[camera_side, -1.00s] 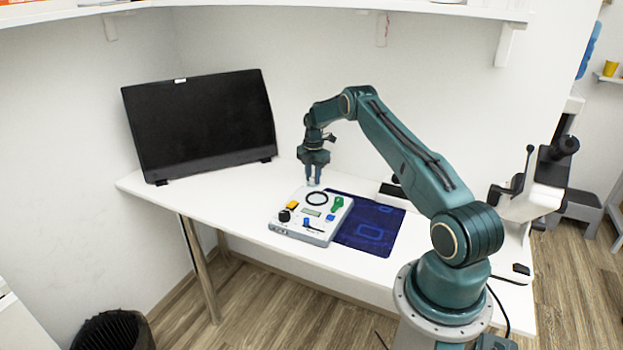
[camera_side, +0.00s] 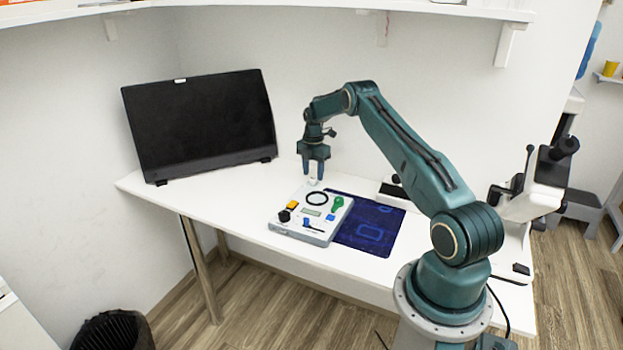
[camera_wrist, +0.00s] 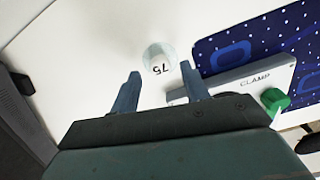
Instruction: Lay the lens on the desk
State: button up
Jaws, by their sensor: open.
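The lens (camera_wrist: 156,52) is a small clear disc marked "75" in the wrist view. It lies on the white desk (camera_wrist: 95,40), beside the control box. In the side view the lens (camera_side: 313,182) is a tiny pale spot under my fingertips, behind the box's back edge. My gripper (camera_side: 313,177) points down over it, open. In the wrist view my gripper (camera_wrist: 160,70) has its two fingers apart, one either side of the lens, with nothing held between them. The lens looks free of both fingers.
The control box (camera_side: 300,236) with coloured knobs, a black ring and a green clamp stands just in front. A dark blue mat (camera_side: 372,245) lies right of it. A black monitor (camera_side: 200,125) stands at the left back. The desk's left part is clear.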

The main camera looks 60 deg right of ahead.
aim_at(312, 179)
notch_tip(312, 179, up, 10)
dwell(0.5)
jog(key=shift+r, duration=0.15)
dwell(0.3)
jog(key=w+a+r+m+t, duration=0.1)
jog(key=a+r+m, duration=0.3)
jog(key=a+r, duration=1)
jog(key=s+a+r+m+t+h, duration=0.1)
jog(key=s+a+r+m, duration=0.15)
jog(key=a+r, duration=0.3)
jog(key=s+a+r+m+t, duration=0.1)
jog(key=s+a+r, duration=0.2)
jog(key=a+r, duration=0.3)
jog(key=s+a+r+m+t, duration=0.15)
jog(key=s+a+m, duration=0.25)
jog(key=s+a, duration=0.8)
jog(key=s+a+f+m, duration=0.2)
jog(key=s, duration=0.4)
jog(key=s+a+f+m+t+y, duration=0.1)
jog(key=s+a+f+m, duration=0.1)
jog(key=s, duration=0.4)
jog(key=shift+a, duration=0.75)
